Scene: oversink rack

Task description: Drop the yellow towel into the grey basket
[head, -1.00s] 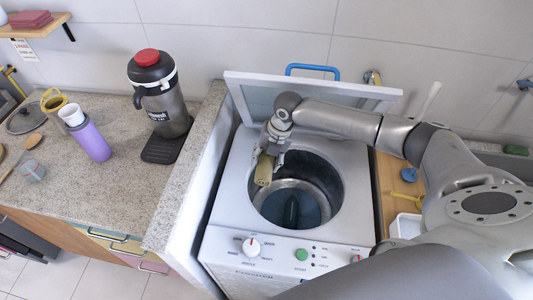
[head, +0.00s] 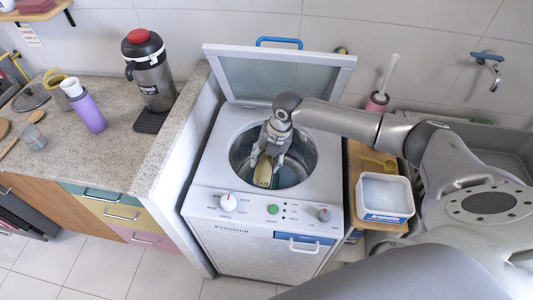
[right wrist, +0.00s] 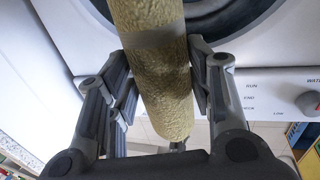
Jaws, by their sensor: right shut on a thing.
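The yellow towel (head: 263,172) is a rolled, dull-yellow cylinder. My right gripper (head: 268,156) is shut on it and holds it over the round opening of the washing machine (head: 222,181). In the right wrist view the towel (right wrist: 158,80) lies between the two fingers of the right gripper (right wrist: 163,58). Part of the machine's dark round opening shows behind it. I see no grey basket in these frames. My left gripper is not in view.
The machine's lid (head: 280,78) stands open behind the opening. A white tray (head: 386,214) and a yellow scoop (head: 378,162) sit on a wooden board to the right. A flask (head: 150,75) and purple bottle (head: 88,112) stand on the left counter.

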